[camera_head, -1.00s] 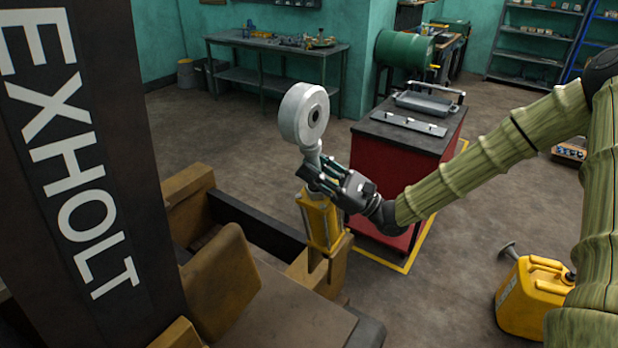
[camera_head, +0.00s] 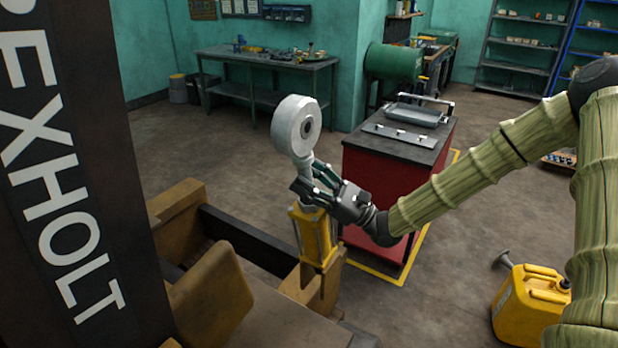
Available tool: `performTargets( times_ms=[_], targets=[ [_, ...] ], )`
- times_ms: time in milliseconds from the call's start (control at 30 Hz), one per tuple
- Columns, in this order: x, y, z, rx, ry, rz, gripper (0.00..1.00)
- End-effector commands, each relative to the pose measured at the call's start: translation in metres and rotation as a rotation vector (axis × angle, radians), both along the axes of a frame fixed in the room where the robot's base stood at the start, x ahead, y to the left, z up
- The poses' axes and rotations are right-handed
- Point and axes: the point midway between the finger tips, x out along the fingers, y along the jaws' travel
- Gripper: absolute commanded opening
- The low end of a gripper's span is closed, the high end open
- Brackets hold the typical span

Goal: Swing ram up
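The ram (camera_head: 313,237) is a yellow cylinder body with a grey rod and a round grey eye (camera_head: 296,126) at its top. It stands nearly upright, its lower end at the ochre forklift bracket (camera_head: 310,285). My gripper (camera_head: 310,189) comes from the right, with its fingers around the rod just above the yellow body. The fingers look closed on the rod, though their far sides are hidden.
The dark mast (camera_head: 70,180) with EXHOLT lettering fills the left. A red cabinet (camera_head: 385,190) with a dark top stands close behind my wrist. A yellow jerrycan (camera_head: 528,305) sits on the floor at right. Floor behind the ram is open.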

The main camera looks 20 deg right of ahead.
Motion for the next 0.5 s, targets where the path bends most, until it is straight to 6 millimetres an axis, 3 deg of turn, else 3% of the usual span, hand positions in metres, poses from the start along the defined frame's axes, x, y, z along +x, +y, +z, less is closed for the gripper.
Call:
performTargets(
  times_ms=[267, 500],
  targets=[
    [-0.006, -0.009, -0.007, 0.000, 0.001, -0.001, 0.49],
    [-0.023, -0.040, -0.028, 0.000, 0.002, -0.003, 0.49]
  ],
)
